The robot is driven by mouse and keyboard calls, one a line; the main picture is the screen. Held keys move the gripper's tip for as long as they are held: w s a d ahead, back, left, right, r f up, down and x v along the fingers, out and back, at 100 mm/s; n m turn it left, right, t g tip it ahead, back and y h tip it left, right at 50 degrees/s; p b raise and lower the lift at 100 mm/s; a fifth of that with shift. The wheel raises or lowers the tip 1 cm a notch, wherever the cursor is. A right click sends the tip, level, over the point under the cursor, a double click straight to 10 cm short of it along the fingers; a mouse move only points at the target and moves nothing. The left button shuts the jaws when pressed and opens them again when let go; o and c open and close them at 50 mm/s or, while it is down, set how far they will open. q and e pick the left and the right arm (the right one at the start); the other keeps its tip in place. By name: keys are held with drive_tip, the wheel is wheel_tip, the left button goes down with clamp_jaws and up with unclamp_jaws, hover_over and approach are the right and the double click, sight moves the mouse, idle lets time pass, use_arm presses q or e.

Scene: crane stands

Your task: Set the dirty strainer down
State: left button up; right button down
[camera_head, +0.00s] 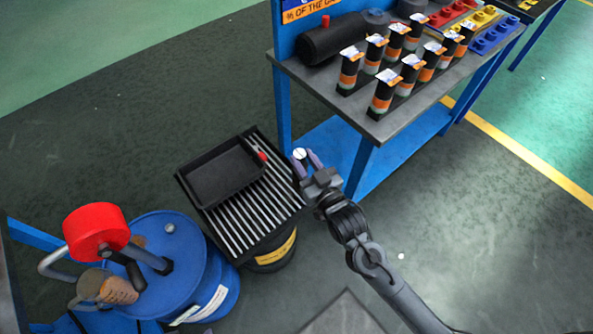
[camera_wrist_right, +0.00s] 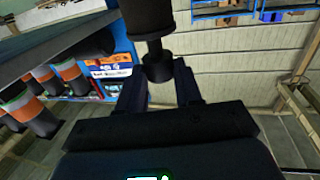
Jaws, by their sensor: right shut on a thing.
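My right gripper (camera_head: 302,162) is beside the right edge of a slatted drain rack (camera_head: 270,208), near the front of the blue workbench. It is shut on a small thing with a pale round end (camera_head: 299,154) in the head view. In the right wrist view, a black cylinder with a narrow neck and a knob (camera_wrist_right: 150,20) is between the fingers (camera_wrist_right: 160,88); I take it to be the strainer. Dirt on it cannot be made out. A black tray (camera_head: 222,175) lies on the left back part of the rack. My left gripper is not in view.
The rack sits on a dark drum (camera_head: 278,257) with a yellow label. A blue drum (camera_head: 213,268) with a red-topped pump (camera_head: 95,228) stands to the left. The workbench (camera_head: 345,112) holds several orange-banded canisters. The rack's front slats are bare.

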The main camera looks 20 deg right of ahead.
drive_tip(key=shift+w+a+f+b, duration=0.25)
drive_tip(key=shift+w+f, duration=0.2)
drive_tip(key=shift+w, duration=0.15)
drive_tip(key=shift+w+a+f+b, duration=0.1)
drive_tip(key=shift+w+a+f, duration=0.15)
drive_tip(key=shift+w+f, duration=0.25)
drive_tip(key=shift+f+b, duration=1.1)
drive_tip(key=shift+f, duration=0.8)
drive_tip(key=shift+r, duration=0.1)
drive_tip(key=c, duration=0.8)
unclamp_jaws()
drive_tip(key=shift+f, duration=0.2)
drive_tip(key=shift+o, duration=0.2)
drive_tip(key=shift+r, duration=0.15)
